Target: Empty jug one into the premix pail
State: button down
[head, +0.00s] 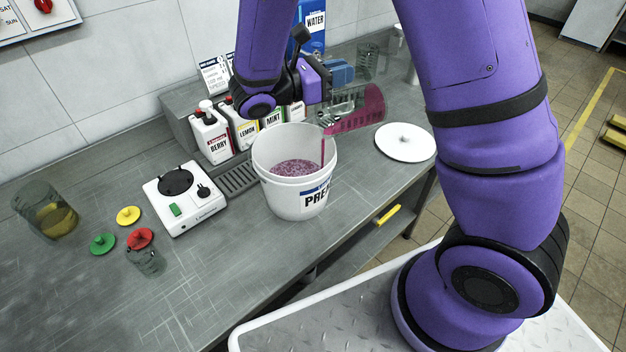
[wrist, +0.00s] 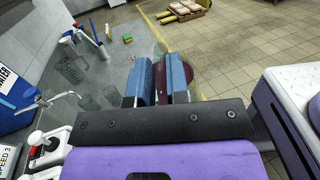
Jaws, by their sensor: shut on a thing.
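The clear jug (head: 362,112) is tilted far over, its mouth to the left, with dark pink liquid inside. My gripper (head: 343,90) is shut on it; in the wrist view the blue finger pads (wrist: 161,82) close on its sides. A thin pink stream falls from its lip into the white premix pail (head: 292,199). The pail stands upright on the bench, open, with pink speckled liquid inside. I cannot read a number on the held jug.
A round white lid (head: 405,144) lies right of the pail. Syrup bottles (head: 212,137) stand behind it. A white device (head: 184,197), small coloured lids (head: 128,215) and a jug of yellow liquid (head: 48,215) are left. The front-left bench is clear.

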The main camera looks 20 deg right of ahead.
jog(key=shift+a+r+h, duration=0.15)
jog(key=shift+a+h, duration=0.85)
jog(key=shift+a, duration=0.4)
jog(key=shift+a+h, duration=0.8)
jog(key=shift+a, duration=0.4)
dwell(0.7)
